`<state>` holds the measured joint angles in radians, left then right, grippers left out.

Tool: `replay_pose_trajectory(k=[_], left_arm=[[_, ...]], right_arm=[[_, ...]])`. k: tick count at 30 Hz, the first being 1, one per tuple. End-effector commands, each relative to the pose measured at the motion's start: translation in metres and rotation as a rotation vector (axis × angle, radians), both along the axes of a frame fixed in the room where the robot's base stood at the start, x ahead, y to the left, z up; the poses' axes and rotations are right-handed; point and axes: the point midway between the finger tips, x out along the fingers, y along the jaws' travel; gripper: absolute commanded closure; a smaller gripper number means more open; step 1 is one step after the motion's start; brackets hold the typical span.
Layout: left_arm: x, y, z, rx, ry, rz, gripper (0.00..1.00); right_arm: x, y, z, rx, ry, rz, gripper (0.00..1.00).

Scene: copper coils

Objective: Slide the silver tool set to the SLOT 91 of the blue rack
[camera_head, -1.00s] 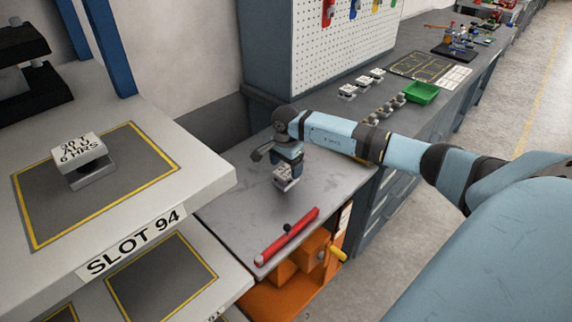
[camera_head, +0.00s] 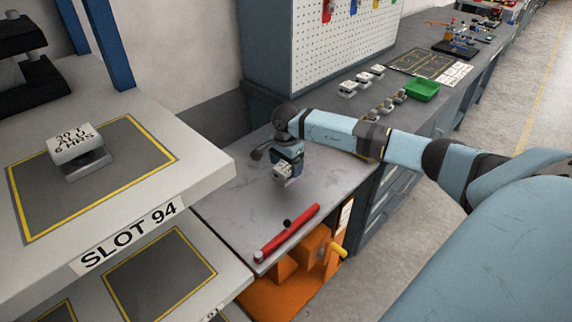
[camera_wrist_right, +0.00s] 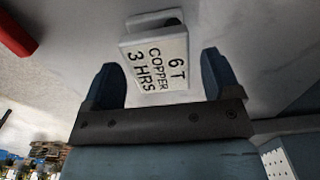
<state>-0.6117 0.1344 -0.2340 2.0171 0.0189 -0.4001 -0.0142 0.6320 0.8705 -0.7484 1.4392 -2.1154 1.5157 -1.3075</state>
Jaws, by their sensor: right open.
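No object reads plainly as a silver tool set. A small silver block with a white label, "6 T COPPER 3 HRS" (camera_wrist_right: 158,68), is between the fingers of my right gripper (camera_head: 287,165). The fingers are open, one on each side of it; the right wrist view (camera_wrist_right: 158,80) shows this, but not whether they touch it. The blue rack (camera_head: 100,40) stands at left. Its upper shelf is marked SLOT 94 (camera_head: 130,236). The lower shelf (camera_head: 215,258) has yellow-framed pads and a cut-off label starting with 9; SLOT 91 cannot be read. My left gripper is out of view.
A silver block labelled about "20 T ALU 6 HRS" (camera_head: 80,152) sits on the upper pad. An orange cart (camera_head: 300,270) with a red handle (camera_head: 290,232) bears the grey top (camera_head: 225,200) under my gripper. The workbench behind holds several blocks and a green bin (camera_head: 422,90).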

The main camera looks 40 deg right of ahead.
Motion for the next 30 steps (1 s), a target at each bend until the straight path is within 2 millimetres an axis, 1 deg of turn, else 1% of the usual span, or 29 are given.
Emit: replay_pose_trajectory(k=[1,4,5,6,8,9,11,14,17,30], left_arm=[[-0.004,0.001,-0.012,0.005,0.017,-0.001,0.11],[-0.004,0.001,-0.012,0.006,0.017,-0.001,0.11],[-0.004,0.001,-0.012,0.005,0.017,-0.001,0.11],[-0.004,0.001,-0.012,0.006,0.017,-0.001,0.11],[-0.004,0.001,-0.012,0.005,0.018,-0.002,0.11],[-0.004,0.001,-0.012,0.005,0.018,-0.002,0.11],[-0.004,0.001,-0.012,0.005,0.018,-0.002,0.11],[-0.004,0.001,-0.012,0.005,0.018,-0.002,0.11],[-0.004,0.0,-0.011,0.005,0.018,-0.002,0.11],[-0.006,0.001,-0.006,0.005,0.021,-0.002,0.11]], right_arm=[[0.0,0.0,-0.002,0.0,0.0,0.0,0.17],[0.0,0.0,-0.002,0.0,0.0,0.0,0.17],[0.0,0.0,-0.002,0.0,0.0,0.0,0.19],[0.0,0.0,-0.003,0.0,0.0,0.0,0.29],[0.0,0.0,-0.003,0.0,0.0,0.0,0.42],[0.0,0.0,-0.003,0.0,0.0,0.0,0.52],[0.0,0.0,-0.003,0.0,0.0,0.0,0.64],[0.0,0.001,-0.002,0.0,-0.001,0.0,0.64],[0.0,0.005,-0.002,0.001,-0.001,0.001,0.64],[-0.005,0.048,-0.002,0.001,0.0,0.003,0.64]])
